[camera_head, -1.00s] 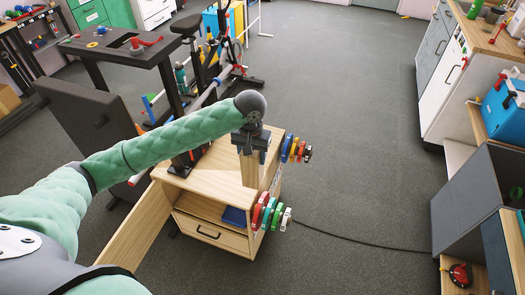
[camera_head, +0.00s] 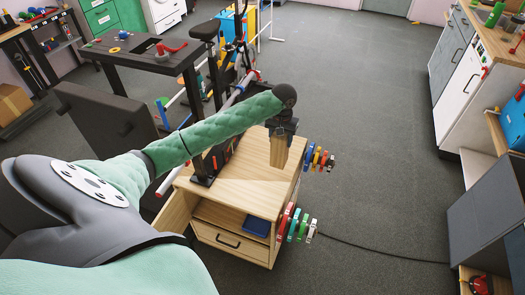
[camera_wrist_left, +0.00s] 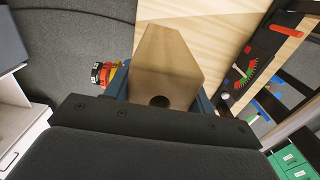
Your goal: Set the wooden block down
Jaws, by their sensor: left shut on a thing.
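My left gripper (camera_head: 281,132) is shut on the wooden block (camera_head: 278,152), a light brown upright piece, over the right part of the wooden cabinet's top (camera_head: 235,180). In the left wrist view the block (camera_wrist_left: 168,65) fills the middle between the blue fingers, and a round hole shows in its near end. The cabinet top (camera_wrist_left: 215,25) shows behind it. I cannot tell whether the block's lower end touches the top. My right gripper is not in view.
Coloured clamps (camera_head: 318,158) and more clamps (camera_head: 297,222) hang on the cabinet's right side. A blue tray (camera_head: 257,226) lies in its open shelf. A dark workbench (camera_head: 140,58) and an exercise bike stand behind.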

